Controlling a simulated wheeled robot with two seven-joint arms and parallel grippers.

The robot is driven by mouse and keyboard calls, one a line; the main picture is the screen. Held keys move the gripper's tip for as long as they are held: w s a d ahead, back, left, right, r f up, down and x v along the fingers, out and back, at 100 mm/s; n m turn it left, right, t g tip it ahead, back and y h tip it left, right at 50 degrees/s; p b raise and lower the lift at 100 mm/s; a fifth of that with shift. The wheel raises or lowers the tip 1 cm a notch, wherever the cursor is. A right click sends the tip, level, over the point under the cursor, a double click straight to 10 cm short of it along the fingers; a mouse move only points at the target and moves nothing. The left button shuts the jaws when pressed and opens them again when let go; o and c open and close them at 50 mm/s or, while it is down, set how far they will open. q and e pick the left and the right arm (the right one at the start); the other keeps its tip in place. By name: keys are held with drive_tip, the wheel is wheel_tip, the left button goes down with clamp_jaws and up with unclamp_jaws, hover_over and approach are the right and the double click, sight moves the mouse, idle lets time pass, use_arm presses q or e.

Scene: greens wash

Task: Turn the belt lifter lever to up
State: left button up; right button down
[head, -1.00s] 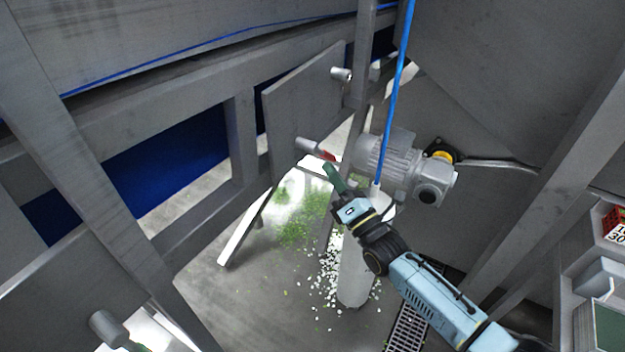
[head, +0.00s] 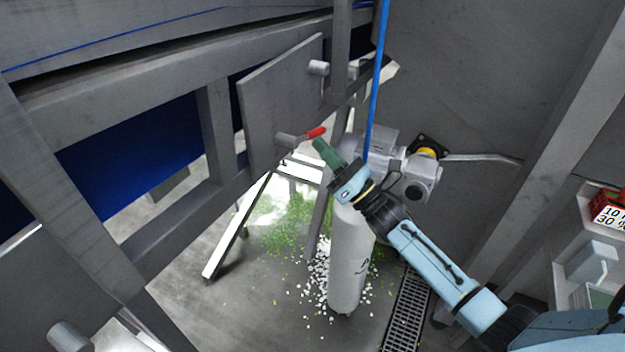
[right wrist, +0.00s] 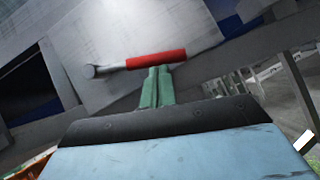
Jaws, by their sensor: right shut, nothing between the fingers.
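The belt lifter lever has a grey shaft and a red grip (head: 316,132). It sticks out from a grey plate (head: 262,110) and points right and slightly up in the head view. The red grip also shows in the right wrist view (right wrist: 156,58), lying nearly level across the fingertips. My right gripper (head: 321,145) has green fingers, shut and empty. Its tips are right under the red grip and appear to touch it; the wrist view shows them (right wrist: 157,75) near the grip's middle. My left gripper is out of view.
A grey motor (head: 395,155) sits just behind my right gripper. A blue hose (head: 377,75) hangs close by. A white cylinder (head: 350,265) stands below my arm. Grey frame beams (head: 215,130) close off the left. Green and white scraps litter the floor.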

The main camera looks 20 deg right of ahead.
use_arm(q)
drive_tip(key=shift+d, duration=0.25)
